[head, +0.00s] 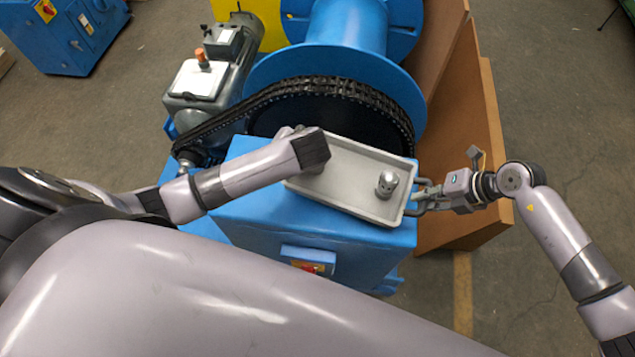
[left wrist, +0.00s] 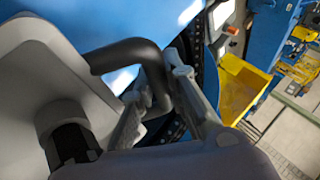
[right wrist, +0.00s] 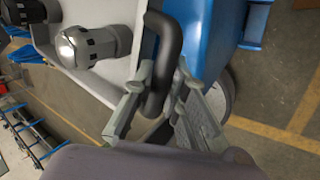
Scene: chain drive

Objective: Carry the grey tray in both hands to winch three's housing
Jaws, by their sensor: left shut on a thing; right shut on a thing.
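The grey tray (head: 345,197) is over the blue housing (head: 300,235) in the head view; whether it touches the top I cannot tell. A grey cylindrical part with a shiny top (head: 387,183) stands in the tray's right half. My right gripper (head: 425,195) is shut on the tray's black right handle (right wrist: 165,50). My left gripper (left wrist: 155,105) is shut on the black left handle (left wrist: 125,55), seen in the left wrist view. In the head view my left forearm hides that gripper and the tray's left end. The right wrist view shows a second dark part (right wrist: 25,12) in the tray.
Behind the tray is a black chain (head: 330,88) by a large blue drum (head: 345,60). A grey motor (head: 210,80) stands at its left. Brown panels (head: 480,130) stand to the right. A blue cabinet (head: 60,35) is far left. Floor at right is open.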

